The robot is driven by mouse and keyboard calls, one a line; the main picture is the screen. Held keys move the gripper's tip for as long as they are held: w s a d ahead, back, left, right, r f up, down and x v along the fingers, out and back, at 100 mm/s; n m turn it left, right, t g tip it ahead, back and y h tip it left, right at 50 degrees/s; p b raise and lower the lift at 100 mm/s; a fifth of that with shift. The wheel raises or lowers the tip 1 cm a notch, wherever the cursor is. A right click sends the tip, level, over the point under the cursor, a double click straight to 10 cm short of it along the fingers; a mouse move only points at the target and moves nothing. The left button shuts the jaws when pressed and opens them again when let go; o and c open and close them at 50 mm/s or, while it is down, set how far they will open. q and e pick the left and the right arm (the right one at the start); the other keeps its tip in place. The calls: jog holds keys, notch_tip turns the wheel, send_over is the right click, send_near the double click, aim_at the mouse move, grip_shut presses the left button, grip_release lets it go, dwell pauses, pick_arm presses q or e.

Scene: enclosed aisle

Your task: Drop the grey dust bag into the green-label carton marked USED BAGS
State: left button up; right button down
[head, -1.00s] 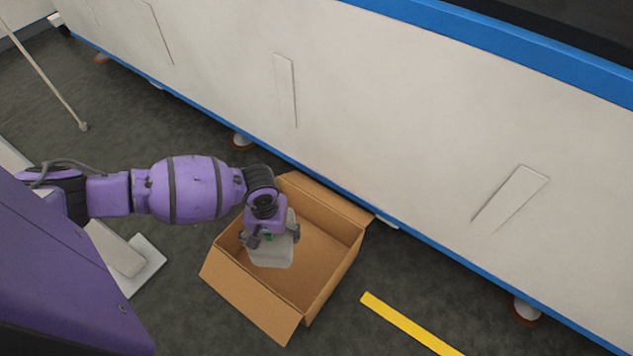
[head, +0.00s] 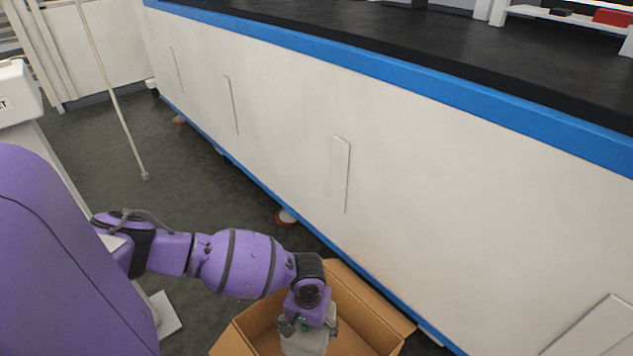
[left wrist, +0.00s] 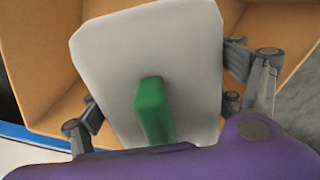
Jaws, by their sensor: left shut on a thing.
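The grey dust bag (head: 304,345) is a pale, flat block held in my left gripper (head: 306,326). In the left wrist view the bag (left wrist: 190,70) fills the middle, with a green tab (left wrist: 154,108) on it and a gripper finger at each side. My left gripper is shut on the bag over the open brown carton (head: 374,292). The carton walls (left wrist: 35,60) show around the bag in the wrist view. The carton's lower part is cut off in the head view, and no label or marking on it is visible. My right gripper is not in view.
A long white bench (head: 440,200) with a blue edge and black top stands close behind the carton, on casters (head: 286,217). A thin pole (head: 112,95) stands at the left. Dark floor (head: 185,200) is clear between them.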

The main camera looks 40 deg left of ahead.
pick_arm(q)
jog(key=o, duration=1.5)
jog(key=shift+c, duration=0.2)
notch_tip(320, 180, up, 12)
jog(key=shift+r, duration=0.1)
